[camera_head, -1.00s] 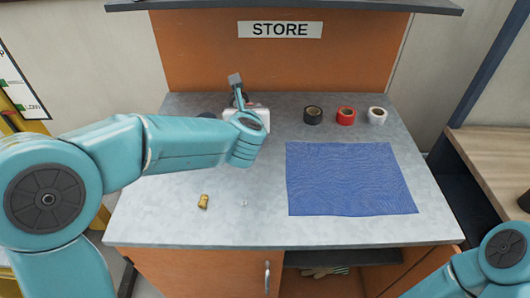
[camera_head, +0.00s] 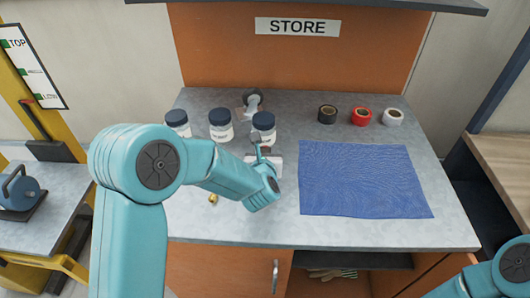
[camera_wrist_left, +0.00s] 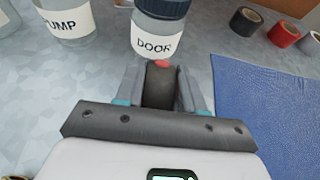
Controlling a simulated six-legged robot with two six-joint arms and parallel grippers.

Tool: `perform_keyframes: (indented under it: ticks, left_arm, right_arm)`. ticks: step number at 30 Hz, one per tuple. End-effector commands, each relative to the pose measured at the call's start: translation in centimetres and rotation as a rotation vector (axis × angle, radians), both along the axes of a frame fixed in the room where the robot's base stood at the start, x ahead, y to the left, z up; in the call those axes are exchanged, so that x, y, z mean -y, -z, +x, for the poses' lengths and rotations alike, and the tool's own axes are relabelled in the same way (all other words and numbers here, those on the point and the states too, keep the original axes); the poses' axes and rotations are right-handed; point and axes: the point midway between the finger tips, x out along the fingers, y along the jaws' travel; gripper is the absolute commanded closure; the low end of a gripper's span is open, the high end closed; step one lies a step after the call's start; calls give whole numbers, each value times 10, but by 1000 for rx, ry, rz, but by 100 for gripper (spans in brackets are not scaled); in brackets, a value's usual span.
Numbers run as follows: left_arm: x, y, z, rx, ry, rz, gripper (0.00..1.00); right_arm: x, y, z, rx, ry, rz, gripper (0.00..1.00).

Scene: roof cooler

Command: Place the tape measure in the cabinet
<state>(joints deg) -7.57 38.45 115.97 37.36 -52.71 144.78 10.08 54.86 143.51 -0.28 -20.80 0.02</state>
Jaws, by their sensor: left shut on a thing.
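My left gripper (camera_head: 258,143) is above the grey counter, in front of the jar labelled DOOR. In the left wrist view its fingers (camera_wrist_left: 160,78) are shut on a dark, rounded thing with a red button, which looks like the tape measure (camera_wrist_left: 160,90). In the head view the arm and gripper mostly hide it. The orange-brown cabinet (camera_head: 218,268) is below the counter. Its left door, with a metal handle (camera_head: 275,272), looks shut; the bay to the right is open and holds gloves (camera_head: 332,273). My right arm shows at bottom right, its gripper out of frame.
Several lidded jars, including the DOOR jar (camera_head: 263,127), stand behind the gripper. A grey-white object (camera_head: 253,103) is at the back. Black (camera_head: 327,114), red (camera_head: 362,117) and white (camera_head: 392,117) tape rolls stand behind a blue mat (camera_head: 365,180). A small brass piece (camera_head: 213,198) lies near the arm.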

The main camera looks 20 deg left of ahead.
Motion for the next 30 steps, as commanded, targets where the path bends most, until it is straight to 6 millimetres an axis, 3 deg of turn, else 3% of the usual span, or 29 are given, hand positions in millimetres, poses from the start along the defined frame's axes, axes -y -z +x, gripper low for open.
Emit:
perform_keyframes:
  ticks: [8, 9, 10, 11, 22, 30]
  left_arm:
    - [0, 3, 0, 2, 0, 1, 100]
    - [0, 2, 0, 0, 0, 1, 49]
    - [0, 2, 0, 0, 0, 1, 39]
    - [0, 2, 0, 0, 0, 1, 36]
    - [0, -4, -1, -1, 0, 1, 36]
    - [16, -23, -53, 2, 4, 0, 36]
  right_arm:
    - [0, 7, 0, 0, 0, 0, 57]
    - [0, 5, 0, 0, 0, 0, 57]
    - [0, 4, 0, 0, 0, 0, 57]
    - [0, 4, 0, 0, 0, 0, 57]
    - [0, -4, 0, 0, 0, 0, 57]
    - [0, 13, 0, 0, 0, 0, 57]
